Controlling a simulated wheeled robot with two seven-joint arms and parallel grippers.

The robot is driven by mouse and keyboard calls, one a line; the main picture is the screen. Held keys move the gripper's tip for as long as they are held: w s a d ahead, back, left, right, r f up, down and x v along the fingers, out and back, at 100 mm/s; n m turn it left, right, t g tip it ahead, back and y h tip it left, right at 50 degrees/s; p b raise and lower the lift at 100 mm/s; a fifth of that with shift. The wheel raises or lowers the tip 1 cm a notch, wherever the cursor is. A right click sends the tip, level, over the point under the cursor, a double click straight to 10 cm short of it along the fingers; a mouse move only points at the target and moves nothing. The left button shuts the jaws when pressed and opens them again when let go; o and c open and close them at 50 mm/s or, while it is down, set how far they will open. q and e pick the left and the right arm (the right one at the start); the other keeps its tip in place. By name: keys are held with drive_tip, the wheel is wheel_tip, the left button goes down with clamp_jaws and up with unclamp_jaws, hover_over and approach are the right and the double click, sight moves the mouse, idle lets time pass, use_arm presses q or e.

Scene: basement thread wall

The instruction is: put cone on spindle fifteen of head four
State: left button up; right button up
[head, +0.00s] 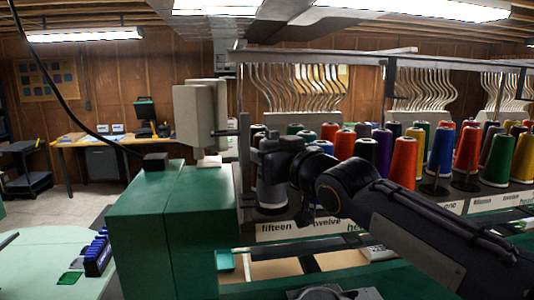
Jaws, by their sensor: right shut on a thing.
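My right arm comes in from the right, across the front of the thread rack. My right gripper (270,170) is at the rack's left end, above the label "fifteen" (275,226). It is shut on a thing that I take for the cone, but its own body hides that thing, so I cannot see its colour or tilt. The spindle behind the gripper is also hidden. Label "twelve" (327,221) is just to the right, with the start of the word "head" beside it. My left gripper is not in view.
Several coloured cones, such as an orange one (403,163) and a blue one (440,152), stand close together to the right. Curved metal thread guides (300,85) hang above. A green machine housing (170,230) is at left, and a pale table (50,262) is beyond it.

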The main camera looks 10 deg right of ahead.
drive_tip(key=shift+f, duration=0.15)
drive_tip(key=shift+f+b, duration=0.15)
drive_tip(key=shift+b, duration=0.2)
drive_tip(key=o, duration=1.3)
drive_tip(key=shift+d, duration=0.1)
